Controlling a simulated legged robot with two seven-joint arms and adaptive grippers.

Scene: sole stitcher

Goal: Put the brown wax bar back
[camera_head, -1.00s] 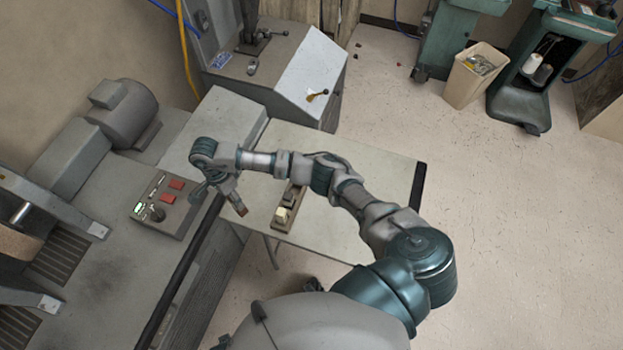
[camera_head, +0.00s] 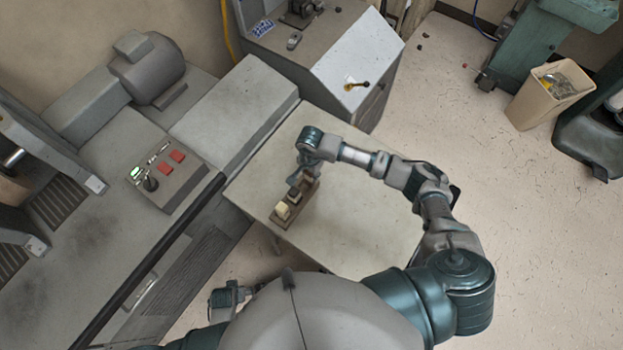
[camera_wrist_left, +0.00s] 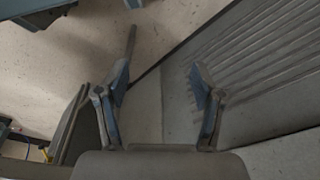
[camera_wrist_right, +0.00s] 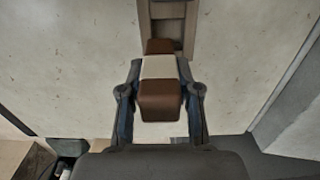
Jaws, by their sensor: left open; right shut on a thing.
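The brown wax bar (camera_wrist_right: 161,100) has a pale band around its middle. In the right wrist view my right gripper (camera_wrist_right: 161,82) is shut on it, with one finger on each side. In the head view my right gripper (camera_head: 307,170) is over the far end of the wooden rack (camera_head: 278,222), largely covering the bar. The rack also shows in the right wrist view (camera_wrist_right: 189,28), just beyond the bar, with a bare compartment. A cream bar (camera_head: 282,211) and a dark bar (camera_head: 294,195) sit in the rack's near part. My left gripper (camera_wrist_left: 160,88) is open and empty.
The rack stands on a pale table (camera_head: 350,215) with clear space around it. Left of it is a grey machine with a control box (camera_head: 165,175). A grey cabinet (camera_head: 335,62) stands behind the table. A beige bin (camera_head: 548,95) is farther right.

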